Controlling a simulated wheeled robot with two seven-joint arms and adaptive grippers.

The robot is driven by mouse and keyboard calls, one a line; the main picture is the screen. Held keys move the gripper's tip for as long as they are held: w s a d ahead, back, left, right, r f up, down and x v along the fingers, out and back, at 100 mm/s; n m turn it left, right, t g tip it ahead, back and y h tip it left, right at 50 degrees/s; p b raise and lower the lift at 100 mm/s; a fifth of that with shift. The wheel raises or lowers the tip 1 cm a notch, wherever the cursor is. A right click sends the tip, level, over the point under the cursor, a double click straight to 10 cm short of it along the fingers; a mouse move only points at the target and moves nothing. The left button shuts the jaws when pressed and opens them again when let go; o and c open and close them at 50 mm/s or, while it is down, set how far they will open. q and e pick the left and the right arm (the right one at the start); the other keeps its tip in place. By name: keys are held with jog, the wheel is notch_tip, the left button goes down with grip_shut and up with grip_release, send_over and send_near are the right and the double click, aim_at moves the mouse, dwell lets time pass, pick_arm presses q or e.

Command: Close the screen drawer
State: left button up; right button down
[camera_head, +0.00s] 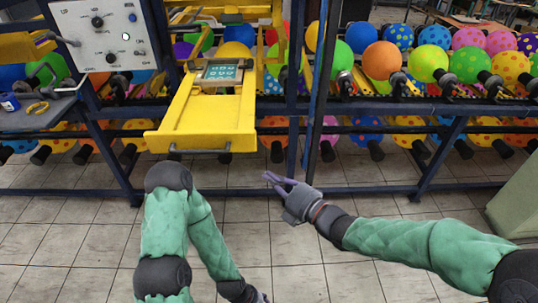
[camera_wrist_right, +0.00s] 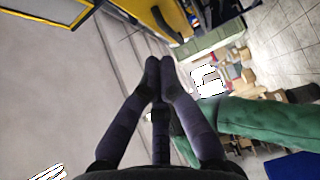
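The yellow screen drawer (camera_head: 205,125) sticks out toward me from the dark blue frame. A small teal printing screen (camera_head: 221,72) sits toward its back. My right gripper (camera_head: 268,178) is in front of the frame, to the right of the drawer's front edge and apart from it. In the right wrist view its two fingertips (camera_wrist_right: 160,62) meet with nothing between them. My left arm is bent below the drawer. Only a bit of my left gripper (camera_head: 260,297) shows at the bottom edge, so its fingers cannot be made out.
Rows of coloured balloons (camera_head: 382,60) hang along the blue rack (camera_head: 455,108). A control panel (camera_head: 104,32) and a side shelf (camera_head: 40,113) with pliers (camera_head: 37,107) are at the left. A pale green box (camera_head: 518,205) stands at the right. The tiled floor between is clear.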

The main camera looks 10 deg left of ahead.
jog(key=b, duration=0.2)
send_near(237, 144)
jog(key=w+a, duration=0.1)
jog(key=a, duration=0.3)
jog(key=shift+w+a, duration=0.15)
jog(key=shift+w, duration=0.35)
jog(key=shift+w+a, duration=0.2)
jog(key=shift+w, duration=0.25)
